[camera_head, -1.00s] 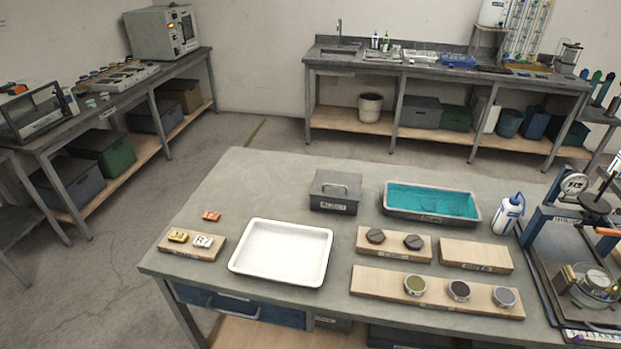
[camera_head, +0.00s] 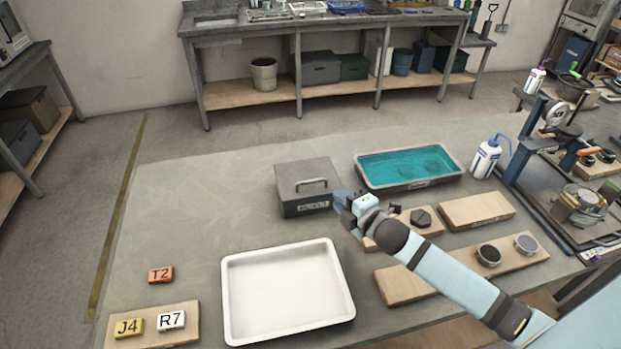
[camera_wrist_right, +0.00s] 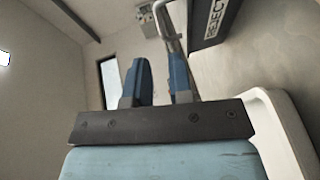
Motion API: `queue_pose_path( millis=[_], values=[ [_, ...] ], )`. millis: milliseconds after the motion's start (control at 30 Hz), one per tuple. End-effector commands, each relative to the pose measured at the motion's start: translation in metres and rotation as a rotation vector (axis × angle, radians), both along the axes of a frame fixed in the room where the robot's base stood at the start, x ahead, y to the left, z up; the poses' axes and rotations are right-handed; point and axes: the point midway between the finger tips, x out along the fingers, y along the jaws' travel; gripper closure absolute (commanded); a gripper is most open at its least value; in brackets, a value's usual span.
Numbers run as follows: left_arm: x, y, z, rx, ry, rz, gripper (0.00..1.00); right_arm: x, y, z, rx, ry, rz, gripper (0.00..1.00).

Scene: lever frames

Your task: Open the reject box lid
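The reject box (camera_head: 306,205) is a dark grey box with a label on its front and a bar handle (camera_head: 312,183) on its lid. It stands on the table behind the white tray, and the lid is shut. My right gripper (camera_head: 343,202) is just right of the box's front corner, apart from the handle. In the right wrist view, my right gripper (camera_wrist_right: 159,78) has its two blue fingers apart with nothing between them. The labelled box side (camera_wrist_right: 211,18) shows at the top right there, with a pale bar beside it that looks like the handle. My left gripper is not in view.
The white tray (camera_head: 232,300) lies in front of the box. A tray of teal liquid (camera_head: 400,184) is behind right, beside a wash bottle (camera_head: 486,160). Wooden boards (camera_head: 476,210) lie at the right. Tags (camera_head: 160,274) lie at the left. The table left of the box is clear.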

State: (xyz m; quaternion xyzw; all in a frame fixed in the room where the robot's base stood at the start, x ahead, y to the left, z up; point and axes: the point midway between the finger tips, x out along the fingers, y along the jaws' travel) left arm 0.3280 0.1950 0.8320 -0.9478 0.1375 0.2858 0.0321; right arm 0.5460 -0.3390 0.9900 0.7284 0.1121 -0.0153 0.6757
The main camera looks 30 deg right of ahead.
Motion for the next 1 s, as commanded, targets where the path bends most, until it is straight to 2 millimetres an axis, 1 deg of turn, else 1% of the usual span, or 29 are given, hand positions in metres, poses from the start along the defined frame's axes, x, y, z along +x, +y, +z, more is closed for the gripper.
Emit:
queue_pose_path(
  millis=[33, 300, 400, 500, 600, 700, 967, 1000],
  values=[
    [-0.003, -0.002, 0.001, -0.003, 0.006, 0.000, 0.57, 0.012, 0.001, 0.001, 0.001, -0.003, -0.001, 0.80],
    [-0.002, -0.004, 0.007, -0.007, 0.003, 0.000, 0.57, 0.068, 0.010, -0.010, 0.004, 0.000, -0.002, 0.80],
    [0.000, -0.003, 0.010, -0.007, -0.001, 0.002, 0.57, 0.085, 0.013, -0.013, 0.003, -0.002, -0.001, 0.80],
    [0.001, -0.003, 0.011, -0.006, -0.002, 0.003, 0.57, 0.098, 0.014, -0.016, 0.003, 0.000, -0.002, 0.80],
    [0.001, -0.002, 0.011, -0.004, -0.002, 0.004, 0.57, 0.106, 0.016, -0.018, 0.004, 0.001, -0.002, 0.80],
    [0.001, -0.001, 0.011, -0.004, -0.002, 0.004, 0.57, 0.109, 0.016, -0.019, 0.003, 0.000, -0.001, 0.80],
    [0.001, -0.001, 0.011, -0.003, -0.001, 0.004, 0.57, 0.110, 0.017, -0.020, 0.003, 0.000, -0.001, 0.80],
    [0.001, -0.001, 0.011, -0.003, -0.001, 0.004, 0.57, 0.110, 0.017, -0.020, 0.003, 0.000, -0.001, 0.87]
  ],
)
